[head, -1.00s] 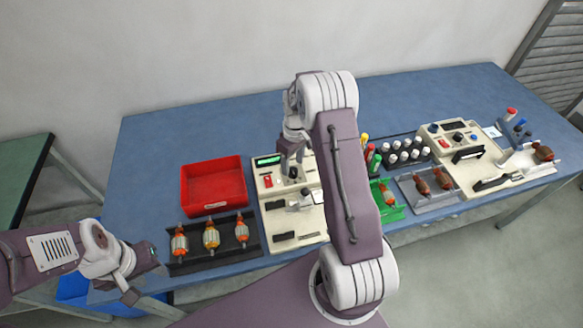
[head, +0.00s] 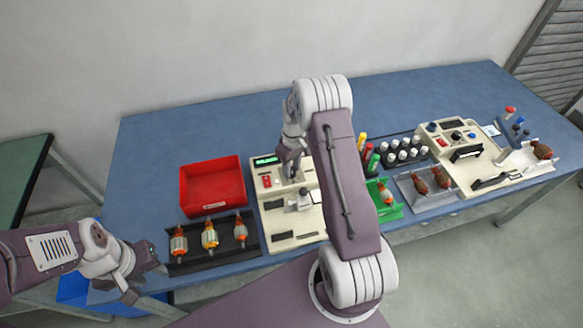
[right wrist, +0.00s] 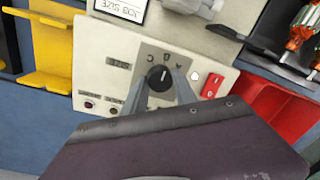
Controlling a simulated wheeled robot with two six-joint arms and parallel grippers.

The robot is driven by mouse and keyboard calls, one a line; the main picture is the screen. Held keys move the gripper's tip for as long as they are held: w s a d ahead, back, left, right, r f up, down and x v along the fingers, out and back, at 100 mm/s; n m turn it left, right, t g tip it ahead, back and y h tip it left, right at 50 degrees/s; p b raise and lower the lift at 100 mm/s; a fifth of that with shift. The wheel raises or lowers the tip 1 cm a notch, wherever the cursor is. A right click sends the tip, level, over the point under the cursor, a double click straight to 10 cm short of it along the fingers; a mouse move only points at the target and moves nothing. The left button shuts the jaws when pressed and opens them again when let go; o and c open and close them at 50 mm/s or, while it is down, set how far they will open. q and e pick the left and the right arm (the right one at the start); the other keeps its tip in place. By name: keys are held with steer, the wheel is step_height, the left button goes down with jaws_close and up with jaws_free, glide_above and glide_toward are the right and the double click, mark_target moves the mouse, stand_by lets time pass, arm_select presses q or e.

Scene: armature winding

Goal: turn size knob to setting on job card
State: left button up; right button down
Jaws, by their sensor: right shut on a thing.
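The black size knob (right wrist: 159,78) sits on the pale panel of the left winding machine (head: 285,235), with letters printed around it. Its white mark points roughly up in the right wrist view; I cannot tell exactly which letter it meets. My right gripper (head: 291,172) is over this panel, its two grey fingers (right wrist: 159,86) closed on the knob's sides. A white card reading JOB SIZE (right wrist: 120,9) is cut off at the top edge; its setting is out of view. My left gripper (head: 146,280) is open and empty at the table's front left.
A red bin (head: 211,187) stands left of the machine, and a black tray (head: 250,240) with several armatures lies in front of it. A lit green display (head: 265,161) and red switch (head: 266,181) are beside the knob. More fixtures and a second machine (head: 462,140) stand to the right.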

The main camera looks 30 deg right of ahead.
mark_target(293, 170)
steer(key=m, duration=0.4)
steer(key=shift+p, duration=0.4)
steer(key=shift+s+m+p, duration=0.1)
steer(key=shift+m+p, duration=0.2)
steer(key=shift+m, duration=1.9)
steer(key=c, duration=1)
jaws_free()
step_height(293, 170, up, 9)
steer(key=b, duration=0.1)
steer(key=shift+d, duration=0.25)
